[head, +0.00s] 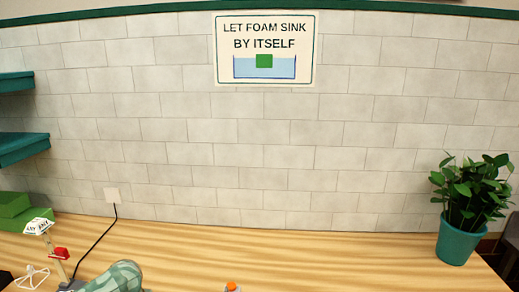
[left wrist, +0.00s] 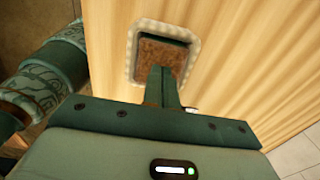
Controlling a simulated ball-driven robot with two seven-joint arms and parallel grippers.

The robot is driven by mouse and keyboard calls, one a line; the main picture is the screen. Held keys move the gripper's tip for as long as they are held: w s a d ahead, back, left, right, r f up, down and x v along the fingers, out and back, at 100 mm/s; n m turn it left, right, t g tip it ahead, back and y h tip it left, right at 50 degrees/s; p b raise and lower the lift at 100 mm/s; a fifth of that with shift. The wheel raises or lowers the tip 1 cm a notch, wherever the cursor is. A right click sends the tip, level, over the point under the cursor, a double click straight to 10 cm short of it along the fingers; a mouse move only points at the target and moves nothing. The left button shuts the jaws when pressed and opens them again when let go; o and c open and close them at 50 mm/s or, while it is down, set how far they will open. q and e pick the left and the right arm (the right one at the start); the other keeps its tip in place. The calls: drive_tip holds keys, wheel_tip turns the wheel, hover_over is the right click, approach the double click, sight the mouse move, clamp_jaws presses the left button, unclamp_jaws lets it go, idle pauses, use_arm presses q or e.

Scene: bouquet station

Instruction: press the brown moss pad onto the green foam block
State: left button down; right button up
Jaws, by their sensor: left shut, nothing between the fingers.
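In the left wrist view the brown moss pad (left wrist: 161,53) lies flat inside a white dish with a scalloped rim (left wrist: 133,52). A dark green strip shows along the pad's upper edge; I cannot tell whether it is the foam block under the pad. My left gripper (left wrist: 162,72) is shut and empty. Its fingertips overlap the pad's near edge in the picture; I cannot tell whether they touch it. The head view shows neither the dish nor my grippers. My right gripper is in neither view.
In the head view, green blocks (head: 20,212) are stacked at the table's left end, near a small stand with a red part (head: 60,253) and a black cable (head: 98,240). A potted plant (head: 456,240) stands at the right. The table's back middle is clear.

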use_arm(q)
drive_tip(key=shift+s+f+p, duration=0.25)
drive_tip(key=shift+p, duration=0.15)
idle(1.4)
drive_tip(key=shift+w+r+p, duration=0.15)
drive_tip(key=shift+r+p, duration=0.55)
drive_tip(key=shift+p, duration=0.15)
drive_tip(key=shift+w+r+p, duration=0.1)
drive_tip(key=shift+r+p, duration=2.9)
drive_tip(key=shift+p, duration=0.6)
drive_tip(key=shift+f, duration=0.1)
